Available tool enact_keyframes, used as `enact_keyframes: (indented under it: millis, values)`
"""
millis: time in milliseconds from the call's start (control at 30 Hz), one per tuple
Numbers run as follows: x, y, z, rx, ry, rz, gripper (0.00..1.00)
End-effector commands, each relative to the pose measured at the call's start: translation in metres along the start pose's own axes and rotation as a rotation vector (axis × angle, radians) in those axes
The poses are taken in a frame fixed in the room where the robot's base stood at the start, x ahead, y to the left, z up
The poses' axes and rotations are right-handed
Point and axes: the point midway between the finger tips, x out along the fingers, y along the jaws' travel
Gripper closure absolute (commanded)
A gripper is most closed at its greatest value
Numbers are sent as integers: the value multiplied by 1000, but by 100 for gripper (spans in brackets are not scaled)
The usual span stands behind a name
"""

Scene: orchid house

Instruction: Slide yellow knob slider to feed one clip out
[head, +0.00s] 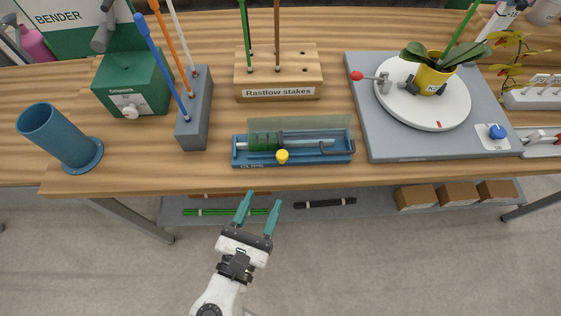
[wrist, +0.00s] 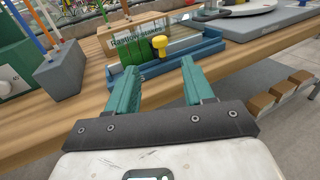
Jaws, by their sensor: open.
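The blue clip dispenser (head: 243,159) lies near the front edge of the wooden bench in the head view, with a green stack of clips (head: 263,141) and a clear lid behind it. Its yellow knob (head: 282,156) sticks out at the front, left of the middle. In the wrist view the yellow knob (wrist: 160,44) stands up beside the green clips (wrist: 130,76), ahead of the fingers. My gripper (head: 259,211) is open and empty, in front of the bench edge and apart from the dispenser. Its teal fingers also show in the wrist view (wrist: 157,85).
A Rastlow stakes block (head: 277,92) stands behind the dispenser. A grey block with coloured rods (head: 195,130) and a blue cup (head: 60,140) are to the left. A grey board with a turntable and orchid (head: 370,140) is to the right. A lower shelf (head: 370,208) holds boxes.

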Motion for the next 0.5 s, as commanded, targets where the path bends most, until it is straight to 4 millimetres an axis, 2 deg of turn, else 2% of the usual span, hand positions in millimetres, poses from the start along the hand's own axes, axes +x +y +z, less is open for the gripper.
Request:
enact_keyframes:
  millis: [167,500]
  values:
    - [14,1,2,-10,-8,2,48]
    - [75,0,2,-6,-6,-1,48]
